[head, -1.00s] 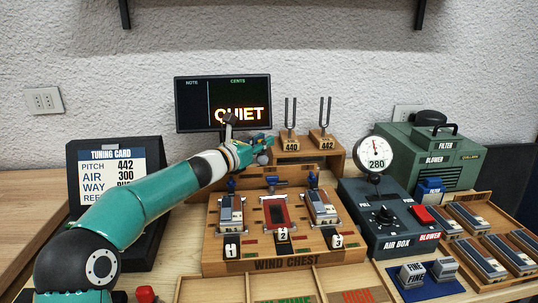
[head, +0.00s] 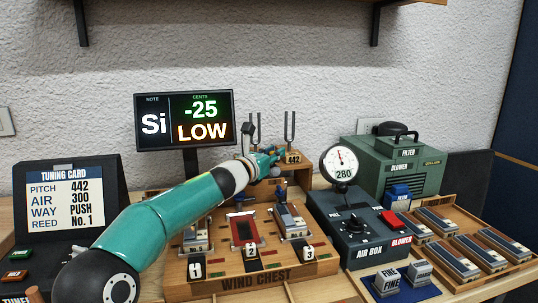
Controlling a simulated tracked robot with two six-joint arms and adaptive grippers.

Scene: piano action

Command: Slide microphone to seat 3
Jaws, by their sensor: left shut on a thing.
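My left gripper (head: 268,162) reaches in from the left. It is shut at the back of the wind chest (head: 240,284), behind and slightly left of the seat 3 reed block. A dark upright piece (head: 247,131), which looks like the microphone, rises just behind my wrist; its lower part and the grip on it are hidden by my arm. Seat 3 (head: 309,253) is at the chest's right end, seat 2 (head: 250,252) in the middle, seat 1 (head: 196,270) at left. My right gripper is not in view.
The display (head: 184,118) reads Si, -25, LOW. Tuning fork 442 (head: 292,157) stands close behind my gripper. The air box (head: 365,252) with its gauge (head: 341,163) at 280 stands right of the chest. The tuning card (head: 66,193) is at left.

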